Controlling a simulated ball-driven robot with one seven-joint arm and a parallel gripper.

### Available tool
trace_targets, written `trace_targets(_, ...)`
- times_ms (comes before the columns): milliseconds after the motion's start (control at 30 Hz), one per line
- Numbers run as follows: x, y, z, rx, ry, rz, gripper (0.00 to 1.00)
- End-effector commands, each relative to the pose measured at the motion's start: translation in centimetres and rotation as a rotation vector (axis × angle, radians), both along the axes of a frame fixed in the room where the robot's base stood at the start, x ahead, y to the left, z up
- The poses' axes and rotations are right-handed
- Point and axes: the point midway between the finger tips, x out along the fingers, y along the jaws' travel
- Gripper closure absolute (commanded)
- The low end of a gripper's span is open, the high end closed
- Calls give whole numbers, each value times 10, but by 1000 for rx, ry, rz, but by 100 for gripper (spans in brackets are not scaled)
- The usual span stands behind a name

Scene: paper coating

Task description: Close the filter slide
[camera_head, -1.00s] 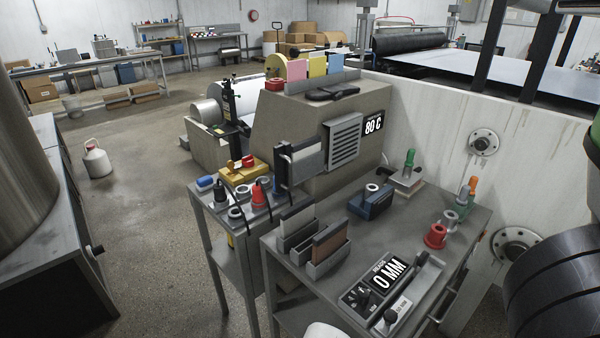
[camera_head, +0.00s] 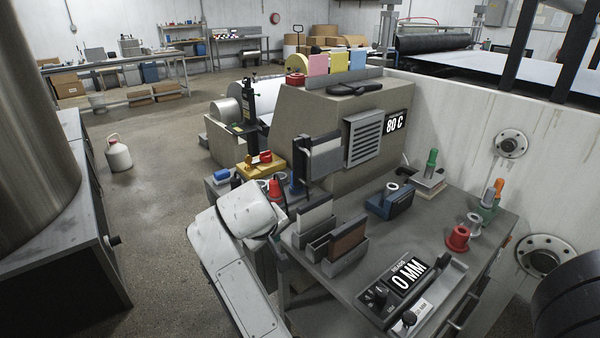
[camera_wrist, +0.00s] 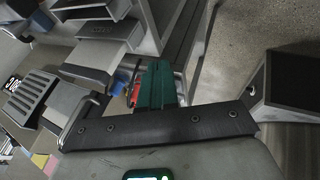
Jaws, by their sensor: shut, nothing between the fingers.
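The filter slide (camera_head: 326,158) is a flat grey panel with a dark upright end bar. It sticks out to the left of the louvred vent housing (camera_head: 364,138) on the side of the beige machine. In the wrist view the pale panel (camera_wrist: 63,103) lies beside the louvred housing (camera_wrist: 31,96), partly cut off by my gripper's dark bar. My gripper (camera_wrist: 155,82) shows teal fingers together, with nothing visible held. It appears apart from the slide. In the head view my white arm reaches up from the bottom centre, below and left of the slide; the fingertips are hidden there.
A metal bench (camera_head: 440,212) stands below the slide, with upright plates in holders (camera_head: 345,247), a blue block (camera_head: 388,203), a red spool (camera_head: 458,237) and a 0 MM display (camera_head: 407,274). A small side table with a yellow tool (camera_head: 260,167) stands left. Open floor lies further left.

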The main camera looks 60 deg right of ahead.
Motion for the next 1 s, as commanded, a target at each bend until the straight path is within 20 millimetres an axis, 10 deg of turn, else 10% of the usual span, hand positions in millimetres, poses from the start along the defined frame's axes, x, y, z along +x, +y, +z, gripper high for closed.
trace_targets(500,32,-69,158,-48,-55,-286,100)
trace_targets(733,31,-76,170,-44,-54,-309,100)
trace_targets(1000,31,-100,138,-45,-51,-310,100)
